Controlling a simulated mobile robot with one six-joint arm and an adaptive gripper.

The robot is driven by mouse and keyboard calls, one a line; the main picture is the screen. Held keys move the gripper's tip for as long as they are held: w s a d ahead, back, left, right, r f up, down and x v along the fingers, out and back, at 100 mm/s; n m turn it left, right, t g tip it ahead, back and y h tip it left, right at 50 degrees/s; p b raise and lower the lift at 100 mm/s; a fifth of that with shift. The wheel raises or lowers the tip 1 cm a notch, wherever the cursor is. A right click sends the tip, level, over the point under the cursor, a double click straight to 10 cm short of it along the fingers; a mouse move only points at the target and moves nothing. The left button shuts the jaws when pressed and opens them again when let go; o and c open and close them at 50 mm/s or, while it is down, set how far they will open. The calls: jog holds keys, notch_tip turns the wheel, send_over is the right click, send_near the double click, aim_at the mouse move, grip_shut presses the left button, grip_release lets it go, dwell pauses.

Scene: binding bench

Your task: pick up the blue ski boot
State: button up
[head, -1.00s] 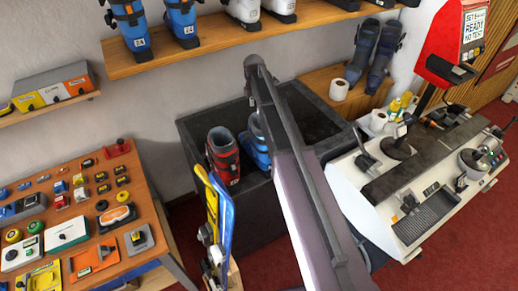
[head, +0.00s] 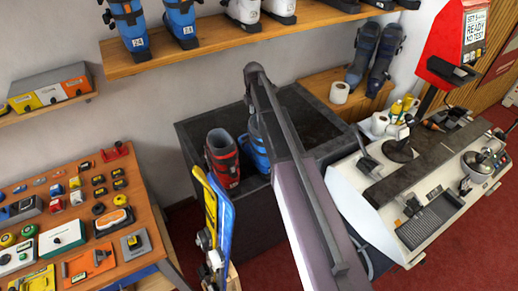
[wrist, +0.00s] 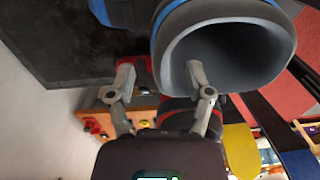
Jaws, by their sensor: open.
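The blue ski boot (head: 256,154) stands beside a red boot (head: 222,157) at the left end of the dark bin; my arm hides part of it. In the wrist view the blue boot's wide grey cuff opening (wrist: 232,52) with a blue edge is very close. My gripper (wrist: 160,78) is open, its two fingers apart. The right finger overlaps the boot's opening, and the left finger is left of the cuff. I cannot tell whether either touches it. The head view does not show the fingers.
The dark bin (head: 190,140) has free room right of the boots. Blue and yellow skis (head: 224,215) stand at its front. A shelf (head: 215,42) with other boots, including blue ones, runs above. A tool table (head: 152,215) is left, a white machine bench (head: 350,200) right.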

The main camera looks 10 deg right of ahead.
aim_at(256, 123)
jog(key=shift+s+d+f+b, duration=0.1)
jog(key=shift+f+b, duration=1.05)
jog(key=shift+f, duration=0.1)
jog(key=shift+s+d+f+b, duration=0.1)
jog(key=shift+f+b, duration=1.05)
jog(key=shift+f, duration=0.1)
grip_shut()
